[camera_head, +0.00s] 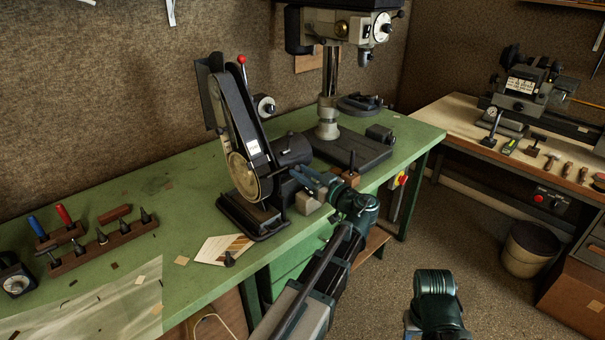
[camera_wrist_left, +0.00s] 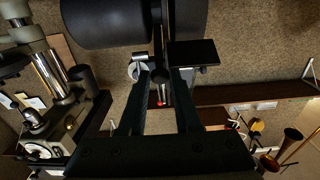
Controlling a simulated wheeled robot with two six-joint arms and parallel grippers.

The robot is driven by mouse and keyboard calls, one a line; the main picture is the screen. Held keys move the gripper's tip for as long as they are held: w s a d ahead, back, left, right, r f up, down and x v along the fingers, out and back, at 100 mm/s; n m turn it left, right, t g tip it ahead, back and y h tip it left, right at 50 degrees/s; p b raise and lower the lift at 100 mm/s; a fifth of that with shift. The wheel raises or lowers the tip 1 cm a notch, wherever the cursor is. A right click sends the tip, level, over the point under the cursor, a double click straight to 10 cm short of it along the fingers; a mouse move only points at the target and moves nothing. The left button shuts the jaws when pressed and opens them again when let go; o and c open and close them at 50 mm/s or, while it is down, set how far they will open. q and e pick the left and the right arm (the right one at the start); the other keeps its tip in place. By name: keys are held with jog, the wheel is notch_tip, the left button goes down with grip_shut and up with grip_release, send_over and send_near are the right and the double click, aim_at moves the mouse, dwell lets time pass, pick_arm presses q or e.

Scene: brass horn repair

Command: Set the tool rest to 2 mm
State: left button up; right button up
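The belt grinder (camera_head: 240,140) stands on the green bench, with an upright belt, a round brass-coloured disc low on its front and a black base. My left gripper (camera_head: 303,181) is at its lower right side. In the left wrist view, my left fingers (camera_wrist_left: 161,75) are spread, with a small dark round knob between their tips and a gap on both sides. A flat black plate (camera_wrist_left: 193,53), possibly the tool rest, lies just right of them. I cannot make out any setting. My right arm shows at the bottom; its gripper is mostly cut off.
A drill press (camera_head: 335,120) stands right behind the gripper. A paper card (camera_head: 222,250) lies in front of the grinder. A wooden tool rack (camera_head: 104,245) stands at the left. A second bench (camera_head: 480,125) is at the right, with floor between.

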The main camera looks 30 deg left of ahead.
pick_arm(q)
grip_shut()
jog(key=shift+f, duration=0.1)
dwell(1.0)
